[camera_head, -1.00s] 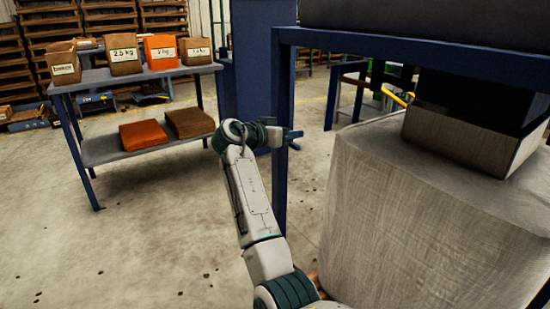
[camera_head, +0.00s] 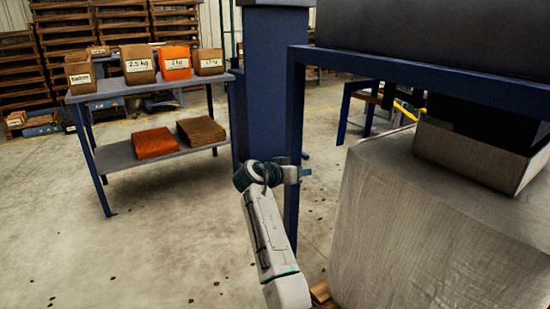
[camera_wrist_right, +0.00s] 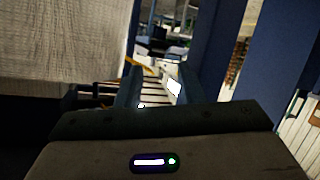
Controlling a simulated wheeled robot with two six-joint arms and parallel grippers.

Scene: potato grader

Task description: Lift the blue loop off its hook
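I cannot make out the blue loop or its hook in either view. A big pale woven bag (camera_head: 425,230) stands at the right in the head view, under a blue steel frame (camera_head: 294,130). My right gripper (camera_head: 304,173) is beside the frame's near left post, left of the bag; its fingers look small there. In the right wrist view the two fingers (camera_wrist_right: 160,82) stand apart with a gap and nothing clearly held between them. The bag's cloth (camera_wrist_right: 75,45) fills the upper left of that view. My left gripper is not in view.
A grey two-level table (camera_head: 115,90) at the left bears labelled paper bags, with an orange sack (camera_head: 155,143) and a brown sack (camera_head: 201,130) below. A dark box-like spout (camera_head: 475,140) sits over the bag. Concrete floor at lower left is clear.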

